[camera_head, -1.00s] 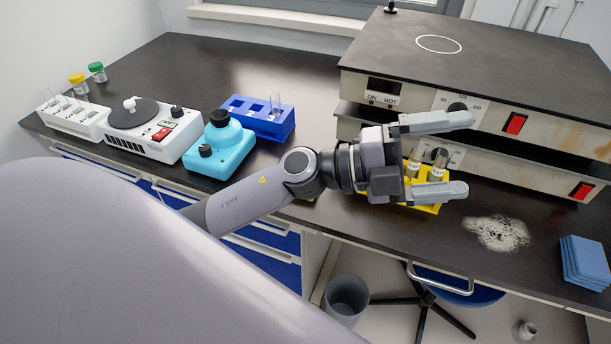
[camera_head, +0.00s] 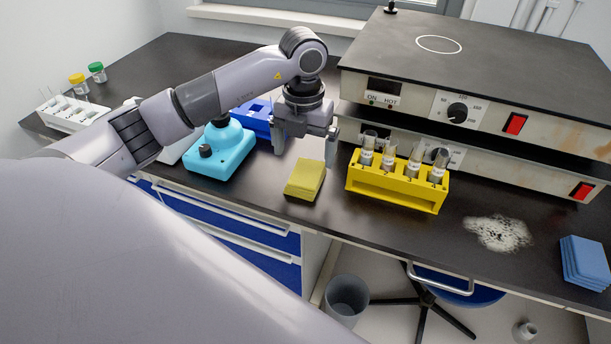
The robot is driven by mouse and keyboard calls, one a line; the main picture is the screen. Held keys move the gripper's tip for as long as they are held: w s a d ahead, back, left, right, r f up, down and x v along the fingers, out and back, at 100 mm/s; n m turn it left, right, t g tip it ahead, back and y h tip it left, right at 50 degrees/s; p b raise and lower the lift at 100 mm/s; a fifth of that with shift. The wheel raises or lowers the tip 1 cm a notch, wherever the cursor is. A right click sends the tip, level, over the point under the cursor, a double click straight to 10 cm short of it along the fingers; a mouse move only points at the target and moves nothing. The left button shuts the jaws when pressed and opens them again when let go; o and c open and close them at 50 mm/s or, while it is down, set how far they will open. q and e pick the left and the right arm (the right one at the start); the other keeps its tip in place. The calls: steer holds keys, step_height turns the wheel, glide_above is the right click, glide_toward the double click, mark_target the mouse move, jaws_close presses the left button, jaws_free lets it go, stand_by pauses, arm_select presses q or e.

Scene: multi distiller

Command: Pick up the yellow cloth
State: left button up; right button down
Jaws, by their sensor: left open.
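The yellow cloth (camera_head: 305,180) is a small folded stack on the black bench, left of the yellow tube rack. My left gripper (camera_head: 304,152) is open and points down just behind and above the cloth. One finger is at the left and the other at the right, with nothing between them that I can make out. It seems apart from the cloth. My right gripper is not in view.
The yellow rack (camera_head: 395,190) with several tubes stands close on the right. A cyan device (camera_head: 219,151) and a blue rack (camera_head: 251,112) stand at the left. Stacked hot plates (camera_head: 470,75) fill the back right. A white stain (camera_head: 498,233) and blue cloths (camera_head: 585,262) lie farther right.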

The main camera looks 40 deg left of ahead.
mark_target(306, 172)
arm_select(q)
steer(key=f, duration=0.7)
steer(key=shift+w+p, duration=0.3)
steer(key=shift+p, duration=0.05)
steer(key=shift+r, duration=0.1)
steer(key=c, duration=1)
